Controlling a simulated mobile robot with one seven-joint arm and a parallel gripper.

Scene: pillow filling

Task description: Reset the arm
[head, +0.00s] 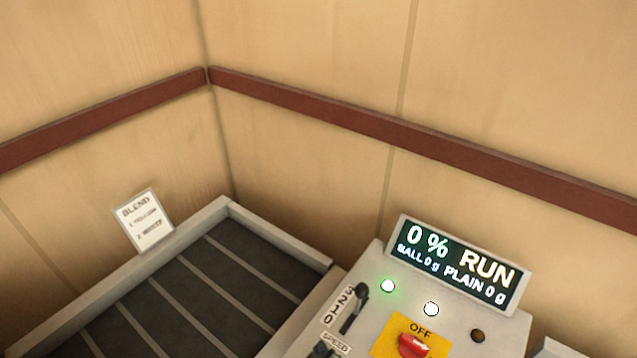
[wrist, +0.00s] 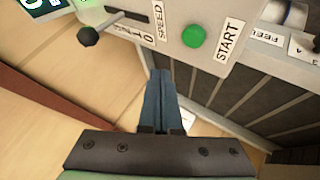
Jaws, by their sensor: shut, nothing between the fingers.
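My gripper (wrist: 161,103) shows in the wrist view with its two blue-grey fingers together, shut and empty. It points toward the grey control panel (wrist: 228,62), a little below the green START button (wrist: 194,36) in the picture. I cannot tell how far apart they are. In the head view the panel (head: 375,322) stands at the lower right, and no part of my gripper shows there.
A display (head: 459,264) reads 0 % RUN, with a lit green lamp (head: 388,286) and a red switch (head: 413,345) marked OFF below. A dark slatted conveyor (head: 185,305) with grey rims lies left, beside a BLEND card (head: 144,220). Wooden walls enclose the corner.

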